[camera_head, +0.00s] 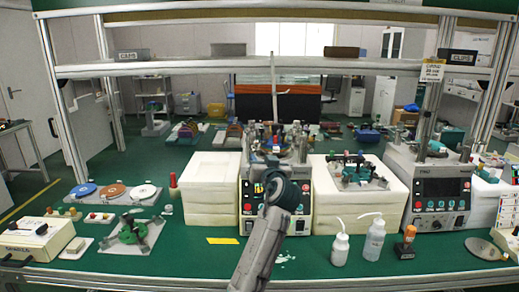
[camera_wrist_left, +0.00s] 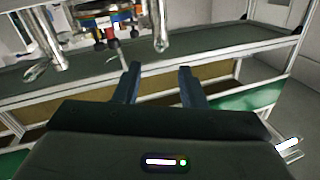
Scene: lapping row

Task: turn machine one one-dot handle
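Machine one (camera_head: 248,207), a white-and-grey unit with a dark front panel and coloured buttons, stands at the middle of the green bench. My left arm covers much of its front. The one-dot handle cannot be made out in either view. My left gripper (camera_wrist_left: 160,82) shows in the left wrist view with its two dark fingers apart and nothing between them. In the head view its fingers cannot be made out clearly. Metal posts (camera_wrist_left: 160,27) and red and blue parts (camera_wrist_left: 112,33) lie beyond the fingers in the wrist view. My right gripper is not seen.
Machine two (camera_head: 437,190) stands at the right. White block stacks (camera_head: 214,190) flank machine one. Two white bottles (camera_head: 374,240) and an orange-capped bottle (camera_head: 405,243) stand at the front right. A green fixture (camera_head: 133,232) lies left. A shelf rail (camera_head: 200,68) crosses above.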

